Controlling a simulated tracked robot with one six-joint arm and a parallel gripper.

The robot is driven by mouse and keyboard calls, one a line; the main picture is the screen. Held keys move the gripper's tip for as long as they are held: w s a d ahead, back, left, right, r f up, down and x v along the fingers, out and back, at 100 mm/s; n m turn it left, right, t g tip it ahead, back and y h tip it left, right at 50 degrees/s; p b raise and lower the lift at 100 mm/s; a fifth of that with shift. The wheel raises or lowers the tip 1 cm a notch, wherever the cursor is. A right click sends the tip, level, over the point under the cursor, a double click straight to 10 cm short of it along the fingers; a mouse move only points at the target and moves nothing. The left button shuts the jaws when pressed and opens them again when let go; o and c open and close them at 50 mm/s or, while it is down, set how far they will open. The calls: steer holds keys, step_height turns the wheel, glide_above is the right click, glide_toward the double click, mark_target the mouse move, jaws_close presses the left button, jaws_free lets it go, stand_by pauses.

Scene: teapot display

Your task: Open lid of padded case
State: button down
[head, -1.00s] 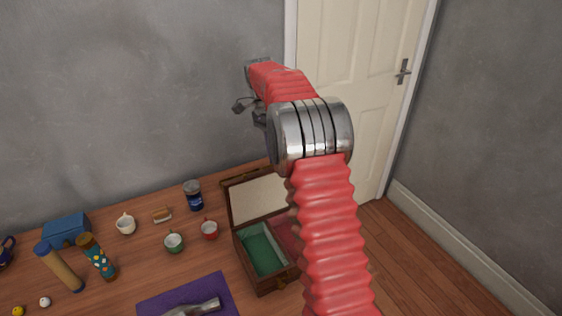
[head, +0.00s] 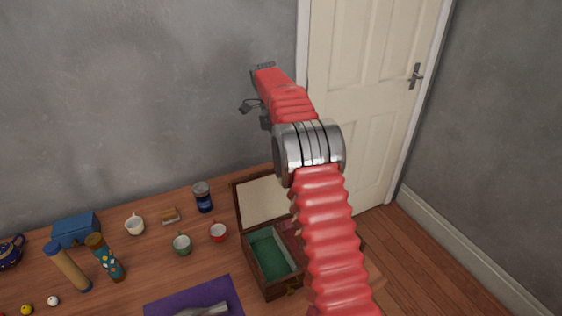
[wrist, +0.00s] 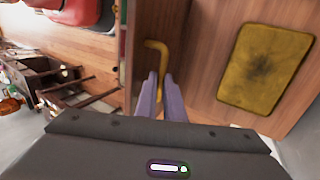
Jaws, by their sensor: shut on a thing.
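The padded case (head: 262,286) is a brown wooden box at the right of the table. Its lid (head: 262,201) stands raised at the back and shows a cream padded lining. A green-lined compartment is in view, and my arm covers part of the right side. In the head view my gripper (head: 251,106) shows as dark parts in front of the grey wall, above the lid in the picture. In the wrist view its purple-grey fingers (wrist: 160,88) are close together on the end of a bent yellow bar (wrist: 157,48). I cannot tell what the bar belongs to.
A purple mat (head: 167,306) with a hammer (head: 205,308) lies left of the case. The grey wall and door (head: 370,70) are behind.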

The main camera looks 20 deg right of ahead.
steer(key=c, duration=1.9)
jaws_free()
steer(key=shift+f, duration=0.15)
steer(key=shift+o, duration=0.2)
